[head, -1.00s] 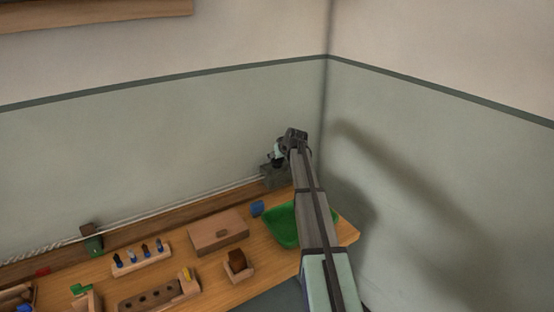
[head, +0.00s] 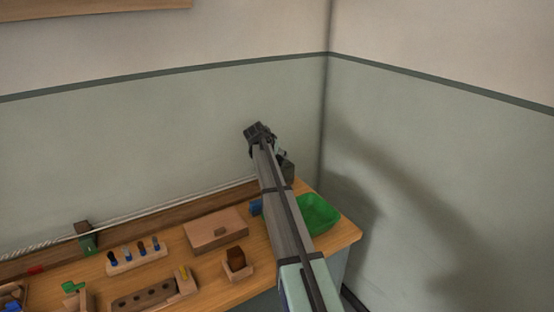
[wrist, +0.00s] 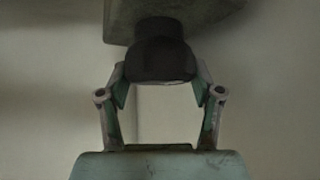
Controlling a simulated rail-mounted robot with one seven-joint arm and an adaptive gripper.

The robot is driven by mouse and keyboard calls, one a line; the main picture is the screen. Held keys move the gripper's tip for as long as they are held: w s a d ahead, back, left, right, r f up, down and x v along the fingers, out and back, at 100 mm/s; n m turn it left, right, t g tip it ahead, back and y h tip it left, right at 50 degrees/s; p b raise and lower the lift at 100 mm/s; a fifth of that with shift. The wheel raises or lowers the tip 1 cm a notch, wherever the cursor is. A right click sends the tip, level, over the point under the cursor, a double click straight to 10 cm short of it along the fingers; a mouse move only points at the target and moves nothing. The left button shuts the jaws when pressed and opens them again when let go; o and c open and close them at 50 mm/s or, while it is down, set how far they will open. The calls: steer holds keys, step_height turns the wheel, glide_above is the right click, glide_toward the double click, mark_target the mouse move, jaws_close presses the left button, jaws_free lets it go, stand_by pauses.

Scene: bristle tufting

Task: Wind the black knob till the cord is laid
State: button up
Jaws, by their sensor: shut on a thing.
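In the wrist view the black knob (wrist: 160,52) sits on a grey housing (wrist: 205,12). The fingers of my gripper (wrist: 160,80) reach up on both sides of the knob and are shut on it. In the head view my gripper (head: 260,133) is at the back of the bench, near the corner, and my arm hides the knob. Part of the grey housing (head: 287,168) shows to the right of my arm.
A green tray (head: 318,214) stands at the bench's right end. A wooden box (head: 216,231), a peg rack with several tools (head: 136,258), a small brown block in a holder (head: 237,262) and a drilled wooden block (head: 147,297) stand on the bench (head: 205,277).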

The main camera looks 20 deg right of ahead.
steer(key=m+g+b, duration=0.1)
steer(key=m+g+h, duration=0.1)
steer(key=m, duration=0.1)
steer(key=m+g+b, duration=0.1)
steer(key=shift+w+f+m+h+b, duration=0.1)
steer(key=shift+w+m+h+b, duration=0.15)
steer(key=shift+m+h+b, duration=0.05)
steer(key=m+g, duration=0.1)
steer(key=m, duration=0.1)
steer(key=m+g+b, duration=0.1)
steer(key=m+g, duration=0.1)
steer(key=shift+s+g+b, duration=0.2)
steer(key=shift+g+b, duration=0.1)
steer(key=shift+m, duration=0.3)
steer(key=o, duration=1.1)
steer(key=shift+o, duration=0.2)
step_height(320, 180, up, 10)
steer(key=shift+r, duration=0.1)
